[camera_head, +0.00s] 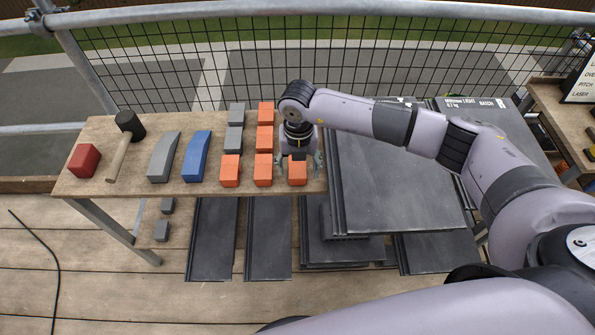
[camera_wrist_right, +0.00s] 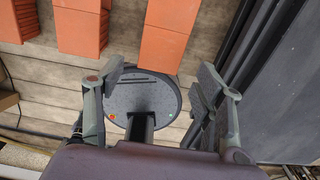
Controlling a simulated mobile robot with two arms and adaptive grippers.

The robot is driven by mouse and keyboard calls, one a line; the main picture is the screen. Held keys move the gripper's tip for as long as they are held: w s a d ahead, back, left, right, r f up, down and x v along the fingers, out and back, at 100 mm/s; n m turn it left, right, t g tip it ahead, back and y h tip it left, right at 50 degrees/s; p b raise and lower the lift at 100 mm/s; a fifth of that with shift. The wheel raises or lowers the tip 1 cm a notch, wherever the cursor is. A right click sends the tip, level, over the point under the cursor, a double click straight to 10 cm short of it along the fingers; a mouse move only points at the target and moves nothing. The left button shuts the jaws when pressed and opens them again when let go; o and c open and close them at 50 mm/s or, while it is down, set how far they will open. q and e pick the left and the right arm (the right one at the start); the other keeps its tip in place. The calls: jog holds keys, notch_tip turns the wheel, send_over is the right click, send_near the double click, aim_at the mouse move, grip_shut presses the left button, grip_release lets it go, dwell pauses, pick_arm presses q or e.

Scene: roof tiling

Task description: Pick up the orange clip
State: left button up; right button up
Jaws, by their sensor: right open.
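Several orange clips, block-shaped, stand in rows at the right end of the wooden table. The front right orange clip (camera_head: 297,173) is close to the table's front edge. My right gripper (camera_head: 301,160) is over this end of the table, pointing down, with its fingers about the front right clip. In the right wrist view the open fingers (camera_wrist_right: 160,82) are spread apart with nothing gripped. An orange clip (camera_wrist_right: 168,35) shows there just beyond the gap between them, and another orange clip (camera_wrist_right: 80,30) stands to its left. My left gripper is not in view.
Grey clips (camera_head: 235,139) stand left of the orange ones. Further left on the table (camera_head: 105,180) are a blue wedge (camera_head: 196,156), a grey wedge (camera_head: 163,157), a mallet (camera_head: 122,150) and a red block (camera_head: 84,161). Dark roof tiles (camera_head: 395,190) are stacked close on the right.

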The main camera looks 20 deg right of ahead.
aim_at(298, 174)
jog(key=shift+w+f+p, duration=0.2)
jog(key=shift+f+p, duration=0.25)
jog(key=shift+f, duration=1.9)
jog(key=c, duration=1.2)
